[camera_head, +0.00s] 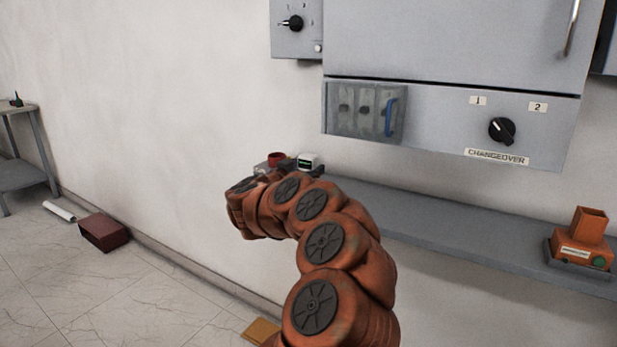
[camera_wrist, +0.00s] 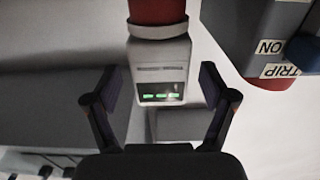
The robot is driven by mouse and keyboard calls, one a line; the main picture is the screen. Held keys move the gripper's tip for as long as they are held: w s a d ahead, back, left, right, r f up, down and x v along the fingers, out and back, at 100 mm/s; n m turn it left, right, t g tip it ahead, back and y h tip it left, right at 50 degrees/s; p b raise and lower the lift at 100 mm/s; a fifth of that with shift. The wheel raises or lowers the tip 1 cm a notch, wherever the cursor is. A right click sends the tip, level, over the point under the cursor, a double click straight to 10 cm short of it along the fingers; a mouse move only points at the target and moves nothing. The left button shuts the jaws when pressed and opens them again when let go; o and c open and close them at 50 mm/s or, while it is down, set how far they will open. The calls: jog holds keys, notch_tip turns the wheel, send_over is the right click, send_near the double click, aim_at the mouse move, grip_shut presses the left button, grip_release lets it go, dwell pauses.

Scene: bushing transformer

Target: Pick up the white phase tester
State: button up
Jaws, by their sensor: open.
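The white phase tester (camera_wrist: 160,58) is in the middle of the wrist view, a pale body with a dark display and small green lit marks. A red part extends above its white collar to the top of the picture. My gripper (camera_wrist: 158,86) is open, with one finger on each side of the tester's lower end in the picture. I cannot tell whether either finger touches it. My gripper's fingers are not clear there.
A grey box with ON and TRIP labels (camera_wrist: 247,45) is close to the right finger. A grey shelf (camera_head: 450,220) runs along the wall below a cabinet (camera_head: 440,110). An orange device (camera_head: 583,242) stands at its right end. A dark red box (camera_head: 104,232) lies on the floor.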

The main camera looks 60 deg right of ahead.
jog(key=shift+d, duration=0.8)
jog(key=shift+c, duration=0.2)
jog(key=c, duration=1.4)
